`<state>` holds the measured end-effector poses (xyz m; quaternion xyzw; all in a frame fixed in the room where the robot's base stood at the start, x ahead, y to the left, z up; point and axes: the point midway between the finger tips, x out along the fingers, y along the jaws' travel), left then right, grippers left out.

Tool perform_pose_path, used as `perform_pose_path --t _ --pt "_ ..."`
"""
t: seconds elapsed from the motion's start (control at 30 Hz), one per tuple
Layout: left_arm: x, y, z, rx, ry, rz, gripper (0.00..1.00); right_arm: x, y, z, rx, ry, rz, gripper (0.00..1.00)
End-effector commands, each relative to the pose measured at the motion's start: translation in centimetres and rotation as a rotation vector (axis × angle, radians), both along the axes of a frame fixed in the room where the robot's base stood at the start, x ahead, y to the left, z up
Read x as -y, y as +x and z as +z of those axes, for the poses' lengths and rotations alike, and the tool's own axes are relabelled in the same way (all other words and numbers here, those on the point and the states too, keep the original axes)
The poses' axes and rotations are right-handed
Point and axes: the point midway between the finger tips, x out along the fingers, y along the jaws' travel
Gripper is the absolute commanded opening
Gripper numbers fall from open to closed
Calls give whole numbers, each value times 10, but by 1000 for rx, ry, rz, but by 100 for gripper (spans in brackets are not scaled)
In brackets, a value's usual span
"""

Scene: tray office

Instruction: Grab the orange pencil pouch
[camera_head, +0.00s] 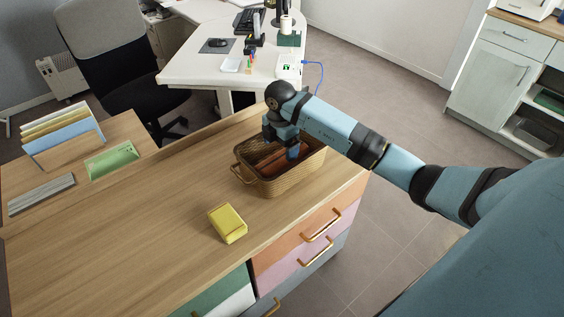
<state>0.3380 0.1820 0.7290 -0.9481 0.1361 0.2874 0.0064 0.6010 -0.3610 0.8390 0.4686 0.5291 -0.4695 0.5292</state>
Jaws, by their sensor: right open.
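A woven basket (246,175) stands on the wooden cabinet top near its right end. Inside it lies a reddish-brown to orange item (268,163), which may be the pencil pouch; my gripper and the basket's rim hide part of it. My right gripper (290,148) points down into the basket from above, at the item's right part. It is open, and I cannot tell whether its fingers touch the item. My left gripper is not in view.
A yellow block-like object (228,223) lies in front of the basket. A white desk (200,66) stands behind. The middle of the wooden top is clear.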

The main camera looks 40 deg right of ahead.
Motion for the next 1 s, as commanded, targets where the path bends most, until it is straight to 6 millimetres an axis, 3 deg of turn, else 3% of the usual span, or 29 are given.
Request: perform_pose_path --t 0.17,0.5,0.73,0.9,1.0 --pt "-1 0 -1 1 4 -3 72 1 -1 -9 -1 1 0 89" --pt "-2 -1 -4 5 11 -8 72 4 -3 -54 -1 1 1 89" --pt "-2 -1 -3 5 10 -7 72 4 -3 -55 1 0 2 89" --pt "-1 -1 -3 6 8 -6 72 4 -3 -55 1 0 2 50" --pt "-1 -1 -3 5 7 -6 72 4 -3 -55 0 0 2 32"
